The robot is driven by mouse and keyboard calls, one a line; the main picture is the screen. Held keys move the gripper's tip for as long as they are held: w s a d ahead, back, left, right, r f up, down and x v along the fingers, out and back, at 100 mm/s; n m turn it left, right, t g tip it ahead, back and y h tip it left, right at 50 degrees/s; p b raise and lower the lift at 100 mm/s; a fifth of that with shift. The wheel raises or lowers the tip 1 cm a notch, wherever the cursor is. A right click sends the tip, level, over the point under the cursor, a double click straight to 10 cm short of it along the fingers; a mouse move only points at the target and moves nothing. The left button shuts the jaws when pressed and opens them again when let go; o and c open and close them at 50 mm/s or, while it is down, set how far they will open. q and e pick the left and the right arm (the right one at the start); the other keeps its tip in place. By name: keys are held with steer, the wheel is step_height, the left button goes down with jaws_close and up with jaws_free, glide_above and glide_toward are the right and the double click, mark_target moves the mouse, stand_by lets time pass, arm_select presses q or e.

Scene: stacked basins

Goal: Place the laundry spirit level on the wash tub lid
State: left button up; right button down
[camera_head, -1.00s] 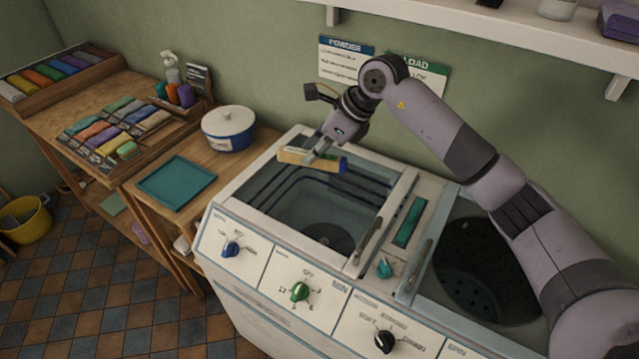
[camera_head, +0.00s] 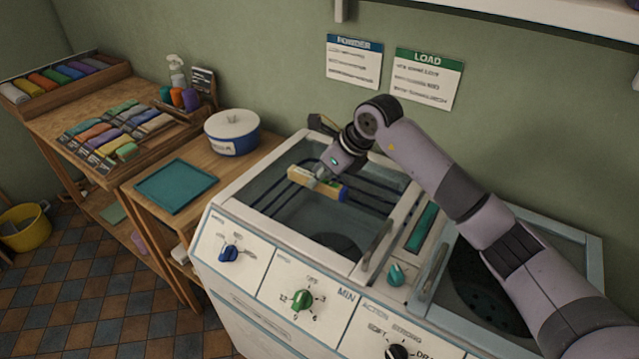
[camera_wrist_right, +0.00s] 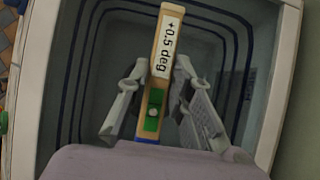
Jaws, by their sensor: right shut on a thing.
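The spirit level (camera_head: 329,190) is a pale yellow bar with a dark blue end. In the right wrist view it (camera_wrist_right: 167,40) carries a "+0.5 deg" label and a green part. My right gripper (camera_head: 318,180) is shut on it, with one finger on each side in the wrist view (camera_wrist_right: 160,78). The bar is over the see-through wash tub lid (camera_head: 275,191), toward its back half. Blue lines and the dark tub show through. I cannot tell whether the bar touches the lid. My left gripper is not in view.
The washer's control panel (camera_head: 272,274) with knobs is in front. The open-looking spin tub (camera_head: 480,285) is to the right, under my right arm. A white and blue pot (camera_head: 232,140) and a teal tray (camera_head: 175,187) stand on the side table at left. A shelf (camera_head: 520,12) overhangs the back wall.

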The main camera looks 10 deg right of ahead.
steer(key=c, duration=1.4)
jaws_free()
steer(key=v, duration=1.2)
steer(key=shift+f, duration=0.1)
